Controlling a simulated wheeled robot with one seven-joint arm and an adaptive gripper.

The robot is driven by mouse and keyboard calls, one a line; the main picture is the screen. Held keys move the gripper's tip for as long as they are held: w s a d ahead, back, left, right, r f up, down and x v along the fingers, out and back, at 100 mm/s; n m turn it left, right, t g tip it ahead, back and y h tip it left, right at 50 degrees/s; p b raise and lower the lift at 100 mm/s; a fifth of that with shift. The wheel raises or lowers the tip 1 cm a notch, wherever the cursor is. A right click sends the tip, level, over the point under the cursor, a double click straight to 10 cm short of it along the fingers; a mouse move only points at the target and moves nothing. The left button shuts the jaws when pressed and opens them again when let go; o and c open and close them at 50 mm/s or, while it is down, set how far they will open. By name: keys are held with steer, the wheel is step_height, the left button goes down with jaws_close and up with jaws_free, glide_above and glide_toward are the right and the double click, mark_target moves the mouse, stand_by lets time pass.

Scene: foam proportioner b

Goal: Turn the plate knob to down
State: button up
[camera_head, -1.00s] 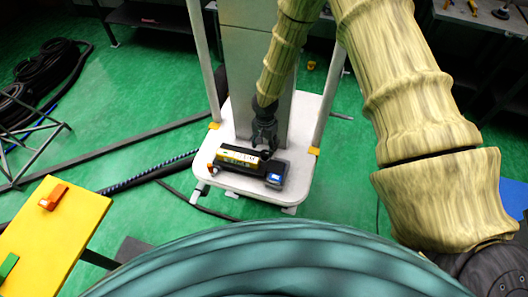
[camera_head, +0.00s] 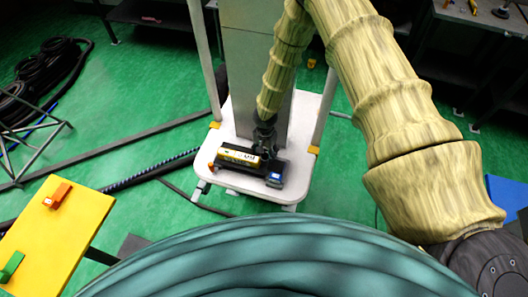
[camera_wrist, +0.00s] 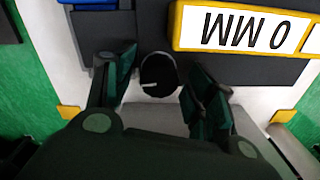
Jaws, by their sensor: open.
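A round black knob (camera_wrist: 159,75) with a short white pointer line shows in the wrist view, between my fingers. The line lies nearly flat, toward the left of that picture. The knob is on a dark unit with a yellow label (camera_head: 238,155), standing on a white wheeled base (camera_head: 298,172). My gripper (camera_wrist: 156,88) is open, with one finger on each side of the knob. I cannot tell whether the fingers touch it. In the head view my gripper (camera_head: 266,152) is over the unit and hides the knob.
A blue block (camera_head: 274,178) sits at the unit's right end. A grey column (camera_head: 255,85) and white poles (camera_head: 325,105) rise close around the arm. A yellow panel (camera_head: 62,225) with orange and green handles is at lower left. Green floor is open to the right.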

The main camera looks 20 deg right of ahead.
steer(key=c, duration=1)
steer(key=shift+c, duration=0.2)
steer(key=shift+n+b, duration=0.3)
steer(key=shift+w+r+n+b, duration=0.1)
steer(key=shift+n+b, duration=1.15)
steer(key=shift+n, duration=0.85)
steer(key=o, duration=1)
steer(key=shift+o, duration=0.2)
